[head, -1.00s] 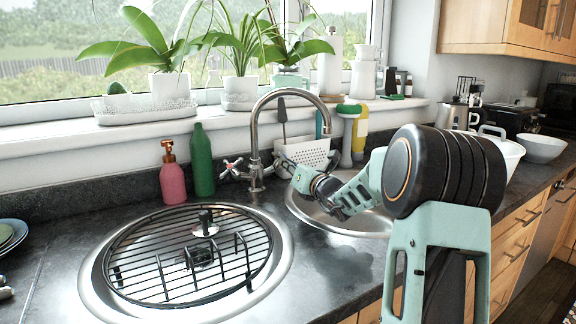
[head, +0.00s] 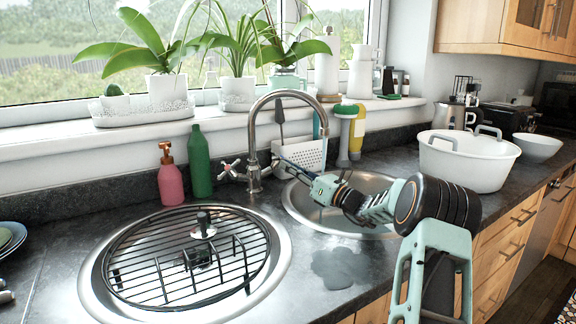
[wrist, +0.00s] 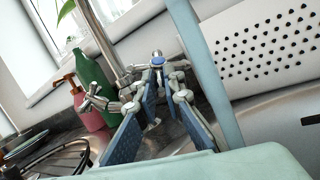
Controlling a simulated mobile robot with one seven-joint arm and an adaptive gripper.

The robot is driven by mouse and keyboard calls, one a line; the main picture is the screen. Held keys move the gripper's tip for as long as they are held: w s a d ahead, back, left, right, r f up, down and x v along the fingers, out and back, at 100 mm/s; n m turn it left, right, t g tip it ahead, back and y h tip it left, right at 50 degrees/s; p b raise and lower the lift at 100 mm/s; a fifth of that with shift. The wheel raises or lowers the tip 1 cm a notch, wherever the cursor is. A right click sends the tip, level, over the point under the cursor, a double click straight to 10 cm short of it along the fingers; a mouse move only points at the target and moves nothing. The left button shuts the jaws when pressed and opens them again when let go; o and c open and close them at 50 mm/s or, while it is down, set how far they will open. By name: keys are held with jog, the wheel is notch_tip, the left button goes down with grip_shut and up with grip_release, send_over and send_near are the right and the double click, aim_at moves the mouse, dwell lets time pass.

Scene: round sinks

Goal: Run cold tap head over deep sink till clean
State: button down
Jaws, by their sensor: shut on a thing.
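The chrome tap (head: 254,150) stands between the two round sinks, and its tall curved spout reaches right, over the right sink (head: 300,212). One cross-shaped tap head (head: 230,169) is on its left and is free; it also shows in the wrist view (wrist: 97,98). The cold tap head (wrist: 158,60), with a blue cap, is on the tap's right side. My gripper (wrist: 159,80) is shut on it, with one blue-padded finger on each side. In the head view my gripper (head: 279,164) largely hides this head. I cannot make out running water.
A black wire rack (head: 150,265) covers the left sink. Soap (head: 170,180) and green (head: 200,165) bottles stand left of the tap. A white perforated caddy (head: 305,154) is close behind my gripper. A white tub (head: 465,165) stands right.

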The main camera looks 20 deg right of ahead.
jog(key=shift+w+d+n+g+y, duration=0.15)
jog(key=shift+d+n+g+y, duration=0.15)
jog(key=shift+n+y, duration=0.55)
jog(key=shift+n+g+y, duration=0.3)
jog(key=shift+n+y, duration=0.05)
jog(key=shift+y, duration=0.2)
jog(key=c, duration=2)
grip_release()
notch_tip(320, 180, up, 10)
jog(key=shift+o, duration=0.3)
